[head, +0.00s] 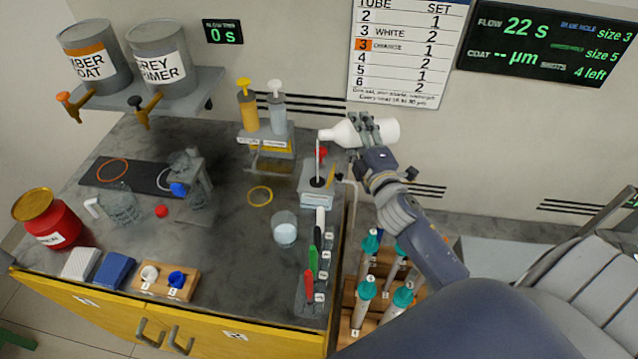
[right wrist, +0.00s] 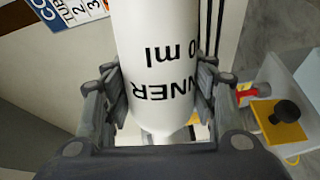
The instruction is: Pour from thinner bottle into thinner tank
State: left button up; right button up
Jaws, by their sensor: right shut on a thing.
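The white thinner bottle (head: 383,132) is tipped onto its side, nearly level, with its mouth to the left. My right gripper (head: 364,130) is shut around its body. In the right wrist view the bottle (right wrist: 168,45) sits between both fingers, its printed label partly visible. The small pale tank (head: 318,198) stands at the counter's right edge, below the bottle's mouth. A thin grey line, like a stream, runs from the mouth down to the tank's dark opening. The liquid level inside the tank is hidden. My left gripper is not in view.
A pump-bottle stand (head: 265,142) is left of the tank. A rack with teal-capped tubes (head: 365,292) is below right. A red can (head: 50,222) is far left.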

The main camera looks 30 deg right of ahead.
jog(key=shift+r+n+p, duration=0.1)
jog(key=shift+n+p, duration=0.2)
dwell(1.4)
jog(key=m, duration=0.2)
jog(key=shift+a+f+m, duration=0.1)
jog(key=shift+f+m, duration=0.1)
jog(key=shift+m, duration=0.1)
